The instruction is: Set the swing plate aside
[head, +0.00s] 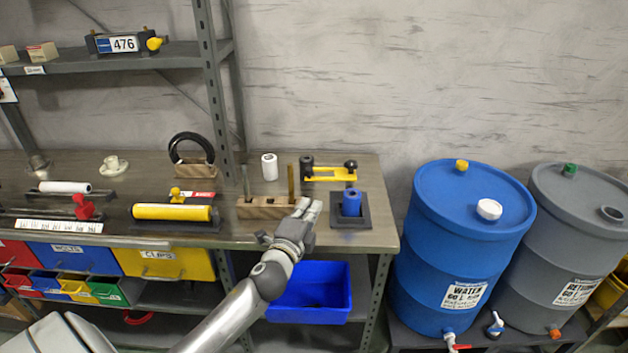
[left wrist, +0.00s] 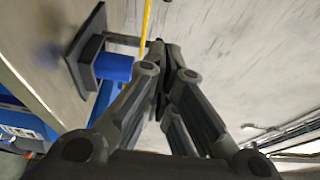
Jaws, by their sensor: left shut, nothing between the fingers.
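The swing plate appears to be the yellow bar (head: 330,178) with a dark cylinder at its left end and a black knob at its right, lying at the back right of the bench. A yellow strip, probably the same bar, shows at the top of the left wrist view (left wrist: 145,22). My left gripper (head: 308,206) is shut and empty, in front of the bar and apart from it, between the wooden block and the blue cylinder. Its closed fingers also show in the left wrist view (left wrist: 160,62). My right gripper is not in view.
A blue cylinder (head: 352,203) stands on a dark square base just right of my left gripper. A wooden block (head: 258,207) with upright pins is to its left, a white cylinder (head: 269,167) behind. A blue barrel (head: 465,245) stands beyond the bench's right edge.

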